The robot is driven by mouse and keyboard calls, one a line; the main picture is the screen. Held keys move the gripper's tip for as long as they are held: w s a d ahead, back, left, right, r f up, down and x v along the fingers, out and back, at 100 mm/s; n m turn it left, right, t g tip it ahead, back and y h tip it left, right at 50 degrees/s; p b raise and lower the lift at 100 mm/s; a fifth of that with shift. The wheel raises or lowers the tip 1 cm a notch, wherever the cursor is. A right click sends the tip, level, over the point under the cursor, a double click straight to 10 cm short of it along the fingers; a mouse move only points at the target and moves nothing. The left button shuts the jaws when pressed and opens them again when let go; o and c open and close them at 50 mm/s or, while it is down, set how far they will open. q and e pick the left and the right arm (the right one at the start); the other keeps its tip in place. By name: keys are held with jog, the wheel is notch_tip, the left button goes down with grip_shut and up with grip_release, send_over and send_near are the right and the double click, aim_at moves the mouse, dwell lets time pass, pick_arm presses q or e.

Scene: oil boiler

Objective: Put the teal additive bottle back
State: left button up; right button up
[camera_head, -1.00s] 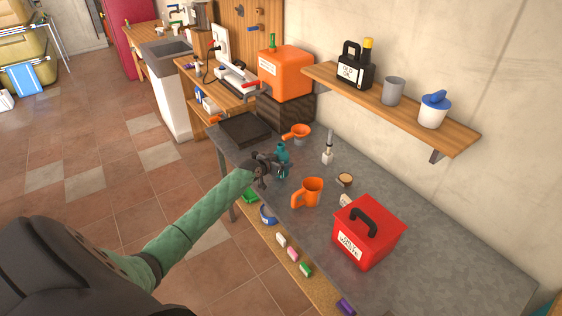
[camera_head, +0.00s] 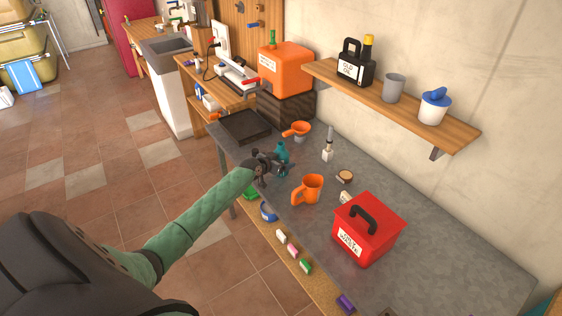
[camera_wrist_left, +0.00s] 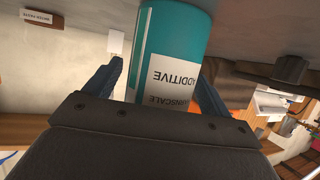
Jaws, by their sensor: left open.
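The teal additive bottle (camera_head: 283,154) stands upright on the grey workbench (camera_head: 430,235), near its left front edge. In the left wrist view the bottle (camera_wrist_left: 182,40) shows its white "ADDITIVE" label, upside down in the picture. My left gripper (camera_head: 276,165) is open at the bottle. In the wrist view its two fingers (camera_wrist_left: 160,85) lie on either side of the bottle, with a small gap visible. Part of the bottle is hidden behind the gripper in the head view. My right gripper is not in view.
An orange jug (camera_head: 308,189) stands right of the bottle, with a red box (camera_head: 367,228) further right. An orange funnel (camera_head: 297,130) and a black tray (camera_head: 245,126) are behind. A wall shelf (camera_head: 400,105) holds a black oil jug (camera_head: 355,65), grey cup and white container.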

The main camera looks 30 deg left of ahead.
pick_arm(q)
jog(key=shift+r, duration=0.15)
jog(key=v, duration=0.1)
jog(key=b+v, duration=0.1)
jog(key=v, duration=0.1)
jog(key=shift+f, duration=0.2)
jog(key=shift+v, duration=0.8)
jog(key=b+v, duration=0.2)
jog(key=v, duration=0.5)
jog(key=shift+s+r+b, duration=0.2)
jog(key=shift+r+b, duration=0.05)
jog(key=shift+b, duration=0.05)
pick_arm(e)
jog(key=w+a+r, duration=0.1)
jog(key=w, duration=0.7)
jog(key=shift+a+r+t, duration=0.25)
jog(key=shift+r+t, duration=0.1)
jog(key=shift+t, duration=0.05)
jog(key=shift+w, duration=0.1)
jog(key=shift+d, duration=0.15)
